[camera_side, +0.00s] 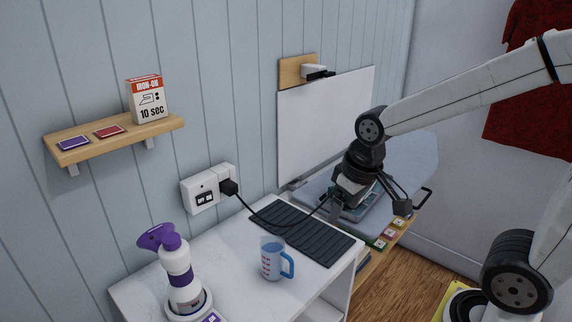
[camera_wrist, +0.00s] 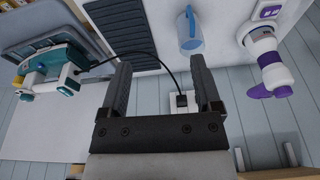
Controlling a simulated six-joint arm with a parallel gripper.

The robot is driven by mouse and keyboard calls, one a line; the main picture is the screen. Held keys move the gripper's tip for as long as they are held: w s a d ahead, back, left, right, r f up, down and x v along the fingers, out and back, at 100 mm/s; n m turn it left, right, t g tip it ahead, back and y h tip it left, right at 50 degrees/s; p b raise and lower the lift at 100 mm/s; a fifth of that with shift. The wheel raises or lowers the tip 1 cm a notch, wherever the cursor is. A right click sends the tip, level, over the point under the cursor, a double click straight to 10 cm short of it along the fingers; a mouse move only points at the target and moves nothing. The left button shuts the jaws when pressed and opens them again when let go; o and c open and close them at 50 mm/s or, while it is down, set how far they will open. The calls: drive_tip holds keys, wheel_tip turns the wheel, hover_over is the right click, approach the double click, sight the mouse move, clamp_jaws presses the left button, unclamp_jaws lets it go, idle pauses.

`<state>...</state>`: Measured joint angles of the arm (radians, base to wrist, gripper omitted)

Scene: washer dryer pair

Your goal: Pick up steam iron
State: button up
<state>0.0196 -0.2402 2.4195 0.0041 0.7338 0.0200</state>
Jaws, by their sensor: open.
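The steam iron (camera_wrist: 50,68), teal and white with a black cord, shows at the left of the wrist view, outside my fingers. In the side view the iron (camera_side: 358,212) sits at the near end of the ironing board, mostly hidden behind my gripper. My gripper (camera_side: 370,208) is open above or beside it; the exact gap cannot be told from this side.
The cord runs from a wall outlet (camera_side: 203,191) across a dark ribbed mat (camera_side: 305,233). A blue measuring cup (camera_side: 270,260) and a purple-white steamer (camera_side: 178,270) stand on the white counter (camera_side: 225,262). A white panel (camera_side: 325,120) is behind the ironing board (camera_side: 412,160).

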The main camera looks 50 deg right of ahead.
drive_tip(key=w+d+r+m, duration=0.2)
drive_tip(key=w+d+m, duration=0.7)
drive_tip(key=w+d, duration=0.55)
drive_tip(key=d+f+m, duration=0.2)
drive_tip(key=d, duration=0.5)
drive_tip(key=d+f+m, duration=0.2)
drive_tip(key=d+m, duration=0.1)
drive_tip(key=d, duration=0.4)
drive_tip(key=d+f+m, duration=0.2)
drive_tip(key=d+m, duration=0.1)
drive_tip(key=d, duration=0.3)
drive_tip(key=shift+w+d+f, duration=0.15)
drive_tip(key=shift+w+d, duration=0.25)
drive_tip(key=shift+x, duration=1.8)
drive_tip(key=shift+s+f, duration=0.1)
drive_tip(key=shift+f, duration=0.05)
drive_tip(key=shift+x, duration=2.5)
drive_tip(key=shift+a, duration=0.1)
drive_tip(key=shift+c, duration=0.2)
